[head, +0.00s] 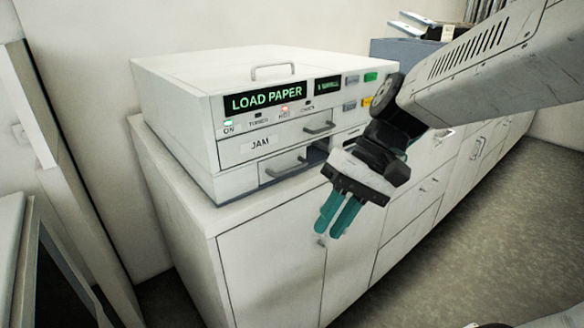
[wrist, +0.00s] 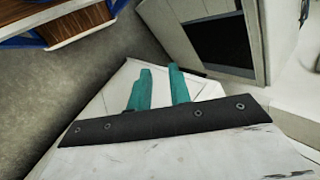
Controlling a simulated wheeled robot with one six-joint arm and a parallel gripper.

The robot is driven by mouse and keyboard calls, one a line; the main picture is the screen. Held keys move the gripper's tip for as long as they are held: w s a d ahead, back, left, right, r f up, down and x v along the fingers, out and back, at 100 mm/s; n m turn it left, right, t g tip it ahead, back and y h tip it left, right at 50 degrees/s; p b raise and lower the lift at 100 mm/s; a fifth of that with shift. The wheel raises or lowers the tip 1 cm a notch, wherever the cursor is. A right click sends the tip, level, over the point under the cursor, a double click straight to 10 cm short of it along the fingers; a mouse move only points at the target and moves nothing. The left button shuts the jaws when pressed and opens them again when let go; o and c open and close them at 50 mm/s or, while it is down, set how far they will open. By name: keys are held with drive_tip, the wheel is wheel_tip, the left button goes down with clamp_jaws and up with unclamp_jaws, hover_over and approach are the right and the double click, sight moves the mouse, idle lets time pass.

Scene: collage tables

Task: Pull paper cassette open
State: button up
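The printer (head: 180,95) is a white box on a white cabinet, with a lit "LOAD PAPER" display on its front. The paper cassette (head: 239,182) appears as the low white drawer front under the "JAM" panel (head: 258,144). I cannot tell how far out the cassette stands. My gripper (head: 332,230) has two teal fingers pointing down, in front of the cabinet, to the right of and below the cassette. The fingers (wrist: 160,68) are a little apart with nothing between them.
The white cabinet (head: 270,265) runs back to the right, with doors and drawers below. A blue-grey box (head: 405,50) stands behind my arm. A blue-framed wooden piece (wrist: 75,25) shows in the wrist view. The grey floor (head: 480,225) at the right is clear.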

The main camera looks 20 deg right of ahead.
drive_tip(key=w+d+m+t+y, duration=0.25)
drive_tip(key=w+y, duration=0.35)
drive_tip(key=w, duration=0.5)
drive_tip(key=m+t+y, duration=0.2)
drive_tip(key=m+t, duration=0.1)
drive_tip(key=t, duration=0.3)
approach(296, 169)
drive_tip(key=x, duration=1)
drive_tip(key=shift+w+a+f, duration=0.1)
drive_tip(key=shift+w+a, duration=0.1)
drive_tip(key=shift+a, duration=0.05)
clamp_jaws()
